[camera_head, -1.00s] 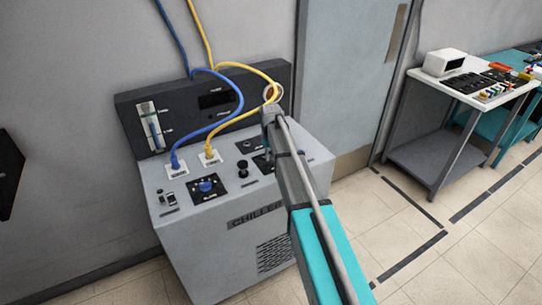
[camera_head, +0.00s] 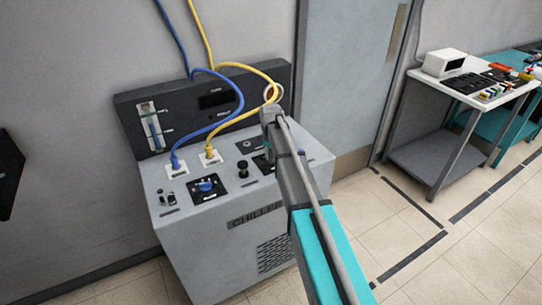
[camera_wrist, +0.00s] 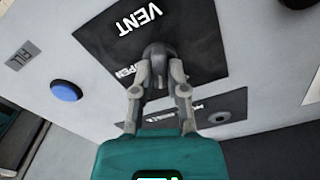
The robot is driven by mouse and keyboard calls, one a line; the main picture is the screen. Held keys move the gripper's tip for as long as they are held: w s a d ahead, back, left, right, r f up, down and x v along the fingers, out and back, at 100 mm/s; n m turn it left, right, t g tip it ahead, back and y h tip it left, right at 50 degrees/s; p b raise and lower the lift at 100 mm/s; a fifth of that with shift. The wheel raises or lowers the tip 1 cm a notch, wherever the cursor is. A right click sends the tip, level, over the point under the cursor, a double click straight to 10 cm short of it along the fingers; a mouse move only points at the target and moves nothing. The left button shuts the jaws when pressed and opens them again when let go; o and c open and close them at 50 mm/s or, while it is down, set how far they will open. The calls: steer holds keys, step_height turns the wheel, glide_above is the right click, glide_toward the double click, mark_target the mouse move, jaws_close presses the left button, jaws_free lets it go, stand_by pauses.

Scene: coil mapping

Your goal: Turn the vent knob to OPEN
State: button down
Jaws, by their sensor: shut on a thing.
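The vent knob (camera_wrist: 158,60) is a dark grey knob on a black plate marked VENT (camera_wrist: 205,45) in the wrist view. Part of the word OPEN shows on the plate to the left of the knob. My gripper (camera_wrist: 160,82) is shut on the knob, with one finger on each side of it. The knob's pointer is hard to make out. In the head view my arm hides the vent knob and most of its plate on top of the chiller (camera_head: 205,225).
A blue button (camera_wrist: 66,91) is left of the plate in the wrist view. Blue (camera_head: 240,100) and yellow (camera_head: 250,66) hoses plug into the chiller top beside a blue knob (camera_head: 206,186) and a black knob (camera_head: 242,167). A cart (camera_head: 432,158) stands at the right.

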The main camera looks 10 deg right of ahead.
steer(key=m, duration=1.3)
stand_by(0.4)
steer(key=c, duration=0.7)
jaws_free()
steer(key=shift+o, duration=0.2)
steer(key=shift+r, duration=0.1)
